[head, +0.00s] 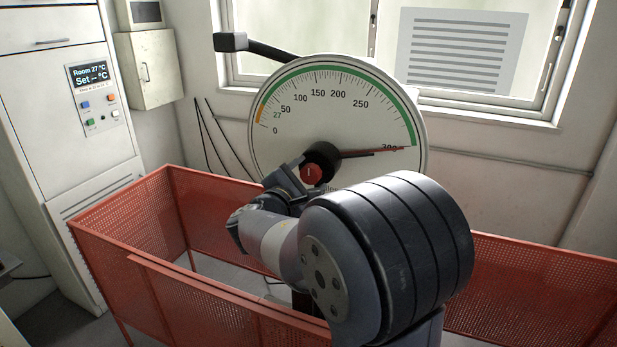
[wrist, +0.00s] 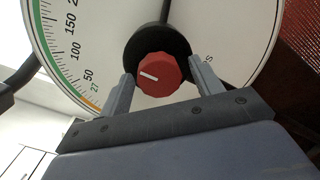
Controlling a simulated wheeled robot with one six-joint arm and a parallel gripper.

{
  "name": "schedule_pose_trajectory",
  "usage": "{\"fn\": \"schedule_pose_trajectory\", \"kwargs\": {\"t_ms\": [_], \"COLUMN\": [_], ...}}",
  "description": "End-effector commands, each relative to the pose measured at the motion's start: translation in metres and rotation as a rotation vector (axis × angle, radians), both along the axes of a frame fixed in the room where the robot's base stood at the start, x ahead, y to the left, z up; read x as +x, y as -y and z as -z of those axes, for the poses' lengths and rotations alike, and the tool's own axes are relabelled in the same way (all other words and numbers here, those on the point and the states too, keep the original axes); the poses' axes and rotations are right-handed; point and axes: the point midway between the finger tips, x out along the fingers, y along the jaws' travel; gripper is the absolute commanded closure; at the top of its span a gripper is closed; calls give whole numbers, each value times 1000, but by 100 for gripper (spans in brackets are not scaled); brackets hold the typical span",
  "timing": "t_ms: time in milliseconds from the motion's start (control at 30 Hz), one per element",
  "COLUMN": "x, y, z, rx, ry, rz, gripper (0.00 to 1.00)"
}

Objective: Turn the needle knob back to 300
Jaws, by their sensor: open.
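The large round dial (head: 290,105) faces me, with a scale from 0 to 300 and a green and orange rim band. Its needles (head: 372,152) point right, at about the 300 mark, one dark and one red, close together. The red needle knob (head: 312,174) sits on a black hub at the dial's centre. In the wrist view the knob (wrist: 160,75) shows a white line on its face. My gripper (wrist: 160,82) is open, with one finger on each side of the knob; I cannot tell whether they touch it. In the head view my arm hides the dial's lower part.
A red mesh guard (head: 215,290) surrounds the area in front of the dial. A white cabinet (head: 65,130) with a display reading room 27 °C stands at the left. A black arm (head: 262,48) sticks out at the dial's top left. A window is behind.

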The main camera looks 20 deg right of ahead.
Motion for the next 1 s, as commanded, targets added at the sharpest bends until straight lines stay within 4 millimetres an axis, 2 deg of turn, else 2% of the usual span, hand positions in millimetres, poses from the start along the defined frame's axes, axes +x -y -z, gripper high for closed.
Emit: {"fn": "schedule_pose_trajectory", "kwargs": {"t_ms": [500,700,1000], "x": [-56,-66,-67], "y": [-68,-78,-79], "z": [1,0,0], "rx": [0,1,0], "ry": [0,0,-1], "rz": [-4,-2,1], "gripper": [38,38,38]}}
